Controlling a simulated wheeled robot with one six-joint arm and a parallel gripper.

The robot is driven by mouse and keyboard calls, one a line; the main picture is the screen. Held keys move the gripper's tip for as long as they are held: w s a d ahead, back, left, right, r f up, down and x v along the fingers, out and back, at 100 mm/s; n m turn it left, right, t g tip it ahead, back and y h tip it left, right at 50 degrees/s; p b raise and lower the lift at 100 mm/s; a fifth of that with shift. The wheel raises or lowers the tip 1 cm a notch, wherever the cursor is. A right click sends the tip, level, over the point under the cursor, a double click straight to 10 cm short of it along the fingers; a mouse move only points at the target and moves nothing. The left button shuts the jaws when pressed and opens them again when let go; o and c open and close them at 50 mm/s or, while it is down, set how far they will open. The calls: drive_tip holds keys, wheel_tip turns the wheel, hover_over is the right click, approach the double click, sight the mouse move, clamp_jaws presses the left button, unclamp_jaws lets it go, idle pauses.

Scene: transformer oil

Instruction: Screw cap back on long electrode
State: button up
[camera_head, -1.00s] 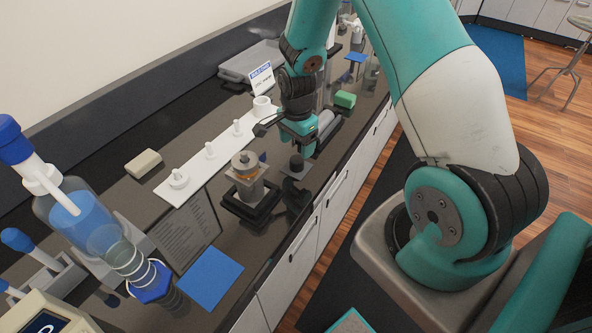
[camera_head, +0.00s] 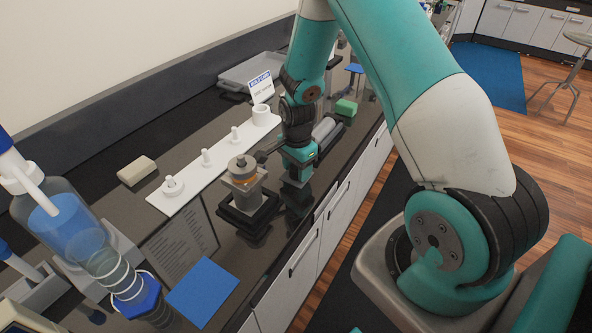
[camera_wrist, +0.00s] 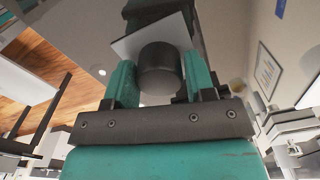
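My gripper (camera_head: 297,182) points down just right of a metal cylinder piece (camera_head: 243,168) with an orange band, held in a block on a black base (camera_head: 248,212). In the wrist view, a dark round cap (camera_wrist: 160,72) sits between the two teal fingers of my gripper (camera_wrist: 160,80), with a small grey plate (camera_wrist: 128,46) behind it. The fingers are close against both sides of the cap; I cannot tell whether they grip it. The head view hides the cap behind my gripper. I cannot tell for sure which piece is the long electrode.
A white strip (camera_head: 218,164) with several upright white parts lies behind the cylinder. A green block (camera_head: 345,108) is beyond my gripper. The counter edge is close on the right.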

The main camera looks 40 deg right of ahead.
drive_tip(key=c, duration=0.5)
drive_tip(key=shift+o, duration=0.2)
drive_tip(key=shift+r+p, duration=1.95)
drive_tip(key=shift+r, duration=0.65)
drive_tip(key=shift+f, duration=0.1)
drive_tip(key=shift+o, duration=0.5)
drive_tip(key=shift+c, duration=1.1)
